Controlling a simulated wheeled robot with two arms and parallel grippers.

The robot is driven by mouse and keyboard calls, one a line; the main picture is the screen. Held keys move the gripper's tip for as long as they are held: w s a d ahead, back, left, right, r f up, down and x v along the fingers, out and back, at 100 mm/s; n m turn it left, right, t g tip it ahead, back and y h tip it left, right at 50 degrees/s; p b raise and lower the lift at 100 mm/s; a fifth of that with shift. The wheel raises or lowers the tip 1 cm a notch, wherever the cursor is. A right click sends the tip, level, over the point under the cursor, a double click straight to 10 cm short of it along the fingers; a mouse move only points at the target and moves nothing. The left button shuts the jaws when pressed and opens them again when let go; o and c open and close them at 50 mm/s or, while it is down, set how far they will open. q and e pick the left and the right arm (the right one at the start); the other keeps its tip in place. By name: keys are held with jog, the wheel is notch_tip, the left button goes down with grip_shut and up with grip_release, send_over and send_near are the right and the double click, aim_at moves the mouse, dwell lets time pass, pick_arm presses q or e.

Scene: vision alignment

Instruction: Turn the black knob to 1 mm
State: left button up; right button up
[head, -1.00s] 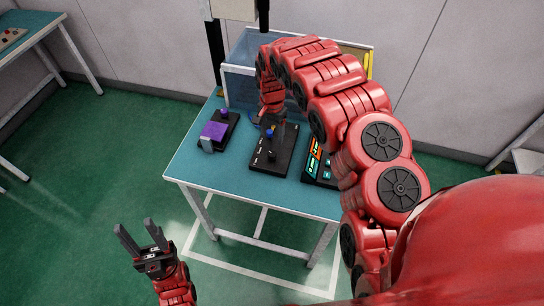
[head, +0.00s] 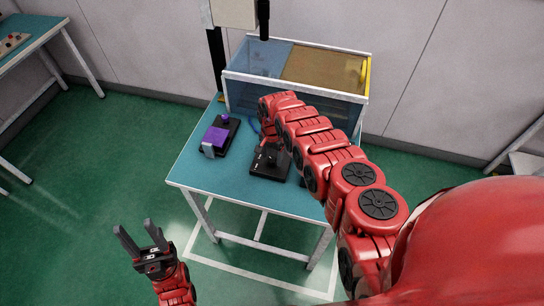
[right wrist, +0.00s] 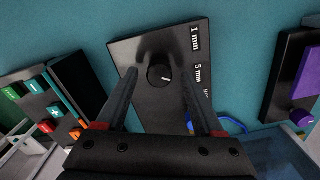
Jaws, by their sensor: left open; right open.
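The black knob (right wrist: 160,76) sits on a black panel (right wrist: 155,112) with white labels "1 mm", "5 mm" and a third, partly hidden one. Its white mark points right and slightly down in the right wrist view, roughly toward "5 mm". My right gripper (right wrist: 158,75) is open, its fingers to either side of the knob in that view; contact cannot be told. In the head view the panel (head: 264,166) lies on the teal table, and my right arm hides much of the right gripper. My left gripper (head: 133,228) is open and empty, away from the table.
A device with a purple block (head: 216,137) and purple knob (head: 226,118) stands left of the panel. A keypad with coloured buttons (right wrist: 42,108) lies on the other side. A clear-walled bin (head: 300,90) stands at the back. The table's front strip (head: 240,195) is clear.

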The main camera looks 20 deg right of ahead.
jog(key=shift+f, duration=0.1)
jog(key=shift+c, duration=0.2)
grip_shut()
